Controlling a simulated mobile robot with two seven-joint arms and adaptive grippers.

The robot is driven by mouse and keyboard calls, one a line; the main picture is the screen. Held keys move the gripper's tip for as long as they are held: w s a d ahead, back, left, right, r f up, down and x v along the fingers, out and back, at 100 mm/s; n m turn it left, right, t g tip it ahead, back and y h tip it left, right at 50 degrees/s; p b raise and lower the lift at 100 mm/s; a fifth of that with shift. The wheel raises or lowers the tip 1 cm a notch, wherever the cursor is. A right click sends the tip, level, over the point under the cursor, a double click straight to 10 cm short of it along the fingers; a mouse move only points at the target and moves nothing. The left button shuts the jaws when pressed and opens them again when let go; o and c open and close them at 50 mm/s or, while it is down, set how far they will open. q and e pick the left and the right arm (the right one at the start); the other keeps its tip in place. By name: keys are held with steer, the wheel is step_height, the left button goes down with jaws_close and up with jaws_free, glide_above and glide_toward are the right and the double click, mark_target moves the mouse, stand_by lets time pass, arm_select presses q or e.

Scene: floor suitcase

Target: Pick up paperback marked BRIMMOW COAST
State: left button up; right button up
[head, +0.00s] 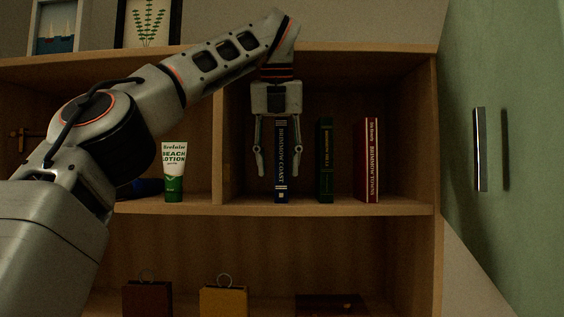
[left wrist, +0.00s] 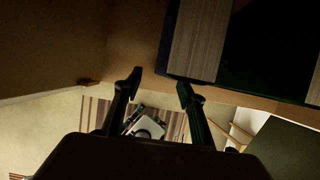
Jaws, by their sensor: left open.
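The paperback marked BRIMMOW COAST (head: 281,160) stands upright, its dark blue spine facing me, on the middle shelf in the head view. My left gripper (head: 278,173) points down in front of the shelf opening, open and empty. In this view its fingers straddle the spine, with a gap on each side. I cannot tell how far in front of the book it is. In the left wrist view the open fingers (left wrist: 160,84) have nothing between them. My right gripper is not in view.
A dark green book (head: 325,160) and a red book (head: 372,160) stand to the right. A wooden divider (head: 218,150) is left, with a lotion tube (head: 174,172) beyond it. Brown (head: 147,299) and yellow (head: 223,301) bags are below.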

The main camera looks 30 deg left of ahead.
mark_target(281, 178)
arm_select(q)
steer(key=x, duration=0.4)
steer(key=shift+w+d+f, duration=0.15)
steer(key=shift+w+f, duration=0.1)
steer(key=shift+f, duration=0.1)
steer(key=shift+f, duration=0.25)
stand_by(0.4)
jaws_close()
